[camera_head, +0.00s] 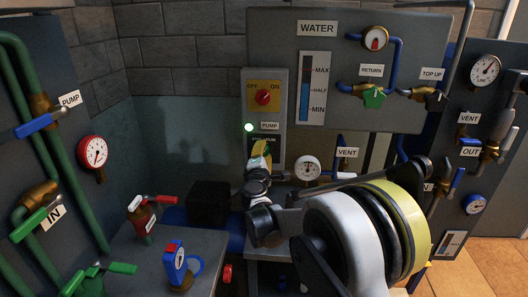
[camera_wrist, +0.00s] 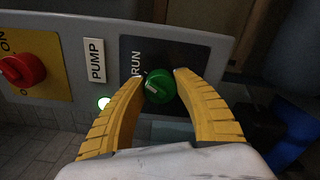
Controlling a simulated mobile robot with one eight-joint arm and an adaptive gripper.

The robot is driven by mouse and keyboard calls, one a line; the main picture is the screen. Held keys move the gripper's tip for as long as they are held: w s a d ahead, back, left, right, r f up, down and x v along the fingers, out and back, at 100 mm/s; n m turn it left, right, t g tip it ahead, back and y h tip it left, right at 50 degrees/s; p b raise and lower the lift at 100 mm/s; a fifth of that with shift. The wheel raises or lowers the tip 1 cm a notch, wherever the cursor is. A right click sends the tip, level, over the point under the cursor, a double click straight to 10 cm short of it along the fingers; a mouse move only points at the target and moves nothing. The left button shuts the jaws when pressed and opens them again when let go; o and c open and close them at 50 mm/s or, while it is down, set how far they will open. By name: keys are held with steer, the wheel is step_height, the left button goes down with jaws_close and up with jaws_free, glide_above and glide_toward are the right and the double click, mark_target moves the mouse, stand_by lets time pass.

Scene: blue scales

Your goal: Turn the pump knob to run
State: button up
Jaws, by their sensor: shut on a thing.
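The pump knob (camera_wrist: 160,86) is a round green knob with a pale pointer mark on a dark plate (camera_wrist: 124,65). The mark lies toward the left of the knob in the wrist view, near the RUN lettering (camera_wrist: 136,64); its exact angle is hard to read. My gripper (camera_wrist: 160,80) has its yellow fingers closed around the knob, one on each side. In the head view my gripper (camera_head: 262,150) reaches the lower part of the grey control box (camera_head: 279,90) and hides the knob. Other lettering on the plate is hidden.
A red OFF/ON switch (camera_head: 263,97) sits above on a yellow plate. A lit lamp (camera_head: 249,127) glows beside the PUMP label (camera_head: 270,126). A gauge (camera_head: 307,168) stands right of my gripper. The WATER panel (camera_head: 340,28) with valves is further right.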

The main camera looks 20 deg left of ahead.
stand_by(0.4)
steer(key=o, duration=1.2)
steer(key=v, duration=1.2)
